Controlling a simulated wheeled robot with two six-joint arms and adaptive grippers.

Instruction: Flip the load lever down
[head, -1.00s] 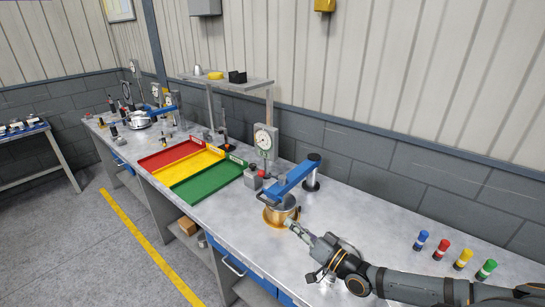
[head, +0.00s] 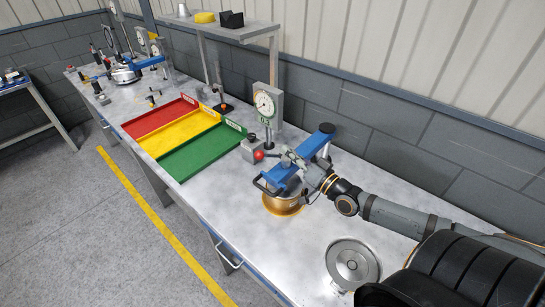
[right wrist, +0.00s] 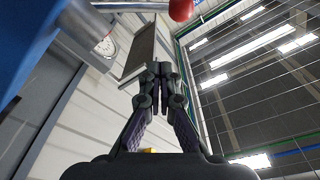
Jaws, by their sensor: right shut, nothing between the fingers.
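A red ball knob (head: 258,155) sits at the small grey box (head: 252,147) by the dial gauge stand; I take it for the load lever's end. It shows at the top of the right wrist view (right wrist: 181,10), beyond my fingertips. My right gripper (head: 283,154) is shut and empty, just right of the knob and apart from it in the picture; contact cannot be told. Its arm reaches across the blue press arm (head: 300,155). The lever's shaft is not clear. My left gripper is not in view.
The dial gauge (head: 265,104) stands behind the knob. A brass-coloured pot (head: 283,204) sits under the blue arm. Red, yellow and green trays (head: 195,158) lie to the left. A round silver plate (head: 352,262) lies at the front right. A shelf (head: 225,30) stands behind.

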